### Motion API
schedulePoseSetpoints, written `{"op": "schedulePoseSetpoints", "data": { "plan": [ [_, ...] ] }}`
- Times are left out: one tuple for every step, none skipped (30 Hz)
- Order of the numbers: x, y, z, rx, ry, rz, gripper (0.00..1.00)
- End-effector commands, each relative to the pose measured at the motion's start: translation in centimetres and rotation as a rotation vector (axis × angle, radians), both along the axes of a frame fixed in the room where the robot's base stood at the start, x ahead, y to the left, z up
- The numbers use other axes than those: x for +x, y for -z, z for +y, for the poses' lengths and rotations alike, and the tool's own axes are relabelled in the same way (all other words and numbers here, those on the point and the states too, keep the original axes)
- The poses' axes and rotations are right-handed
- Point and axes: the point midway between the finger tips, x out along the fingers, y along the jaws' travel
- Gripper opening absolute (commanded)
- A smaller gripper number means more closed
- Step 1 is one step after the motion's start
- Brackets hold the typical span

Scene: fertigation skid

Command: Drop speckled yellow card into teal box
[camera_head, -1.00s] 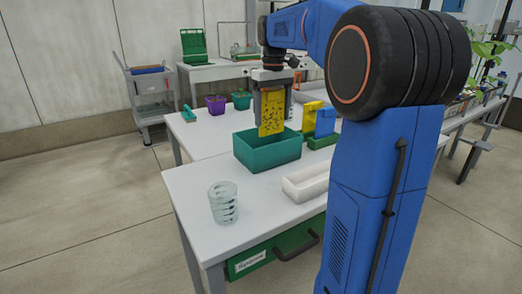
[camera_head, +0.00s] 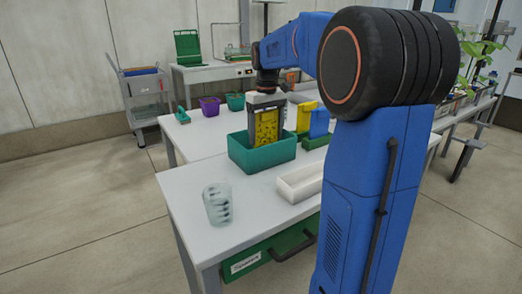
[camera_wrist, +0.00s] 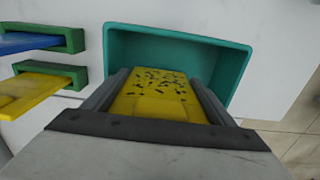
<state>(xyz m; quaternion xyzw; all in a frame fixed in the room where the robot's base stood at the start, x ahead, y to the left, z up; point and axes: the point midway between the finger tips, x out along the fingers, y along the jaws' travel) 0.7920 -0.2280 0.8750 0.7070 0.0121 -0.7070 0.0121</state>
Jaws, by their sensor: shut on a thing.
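The speckled yellow card (camera_head: 266,128) is upright between the fingers of my gripper (camera_head: 266,132), which is shut on it. In the wrist view the card (camera_wrist: 160,92) shows dark specks on its far part. The teal box (camera_head: 262,159) stands on the white table, and its rim (camera_wrist: 243,70) shows in the wrist view. The card and fingertips are over the box opening, with the card's lower end down at or inside the box. The front wall hides the lowest part in the head view.
Right of the box, a yellow card (camera_head: 306,115) and a blue card (camera_head: 319,122) stand in green holders. A white tray (camera_head: 299,184) and a glass jar (camera_head: 217,204) are in front. Purple (camera_head: 210,106) and green (camera_head: 235,101) pots stand behind.

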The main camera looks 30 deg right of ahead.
Motion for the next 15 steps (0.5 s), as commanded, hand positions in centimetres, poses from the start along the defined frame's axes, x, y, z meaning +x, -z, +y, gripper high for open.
{"op": "schedulePoseSetpoints", "data": {
  "plan": [
    [0.0, -0.01, 0.0, 0.0, 0.0, 0.0, 0.56],
    [0.0, -0.01, 0.0, 0.0, 0.0, 0.0, 0.56],
    [0.0, -0.01, 0.0, 0.0, 0.0, 0.0, 0.56],
    [0.0, -0.01, 0.0, 0.0, 0.0, 0.0, 0.85],
    [0.0, -0.01, 0.0, 0.0, 0.0, 0.0, 0.92],
    [0.0, -0.02, 0.0, 0.0, 0.0, 0.0, 1.0],
    [0.0, -0.02, 0.0, 0.0, 0.0, 0.0, 1.0],
    [0.0, -0.02, 0.0, 0.0, 0.0, 0.0, 1.0],
    [-0.01, -0.02, 0.0, 0.0, 0.0, 0.0, 1.0],
    [0.0, -0.02, 0.0, 0.0, 0.0, 0.0, 1.0],
    [-0.01, -0.02, -0.01, 0.0, 0.0, 0.0, 1.0],
    [-0.01, -0.02, -0.01, 0.0, 0.0, 0.0, 1.0],
    [0.0, -0.03, -0.01, 0.0, 0.0, 0.0, 1.0],
    [0.0, -0.07, -0.01, 0.0, 0.0, 0.0, 1.0],
    [0.01, -0.19, -0.02, 0.0, 0.0, 0.0, 1.0]
  ]
}}
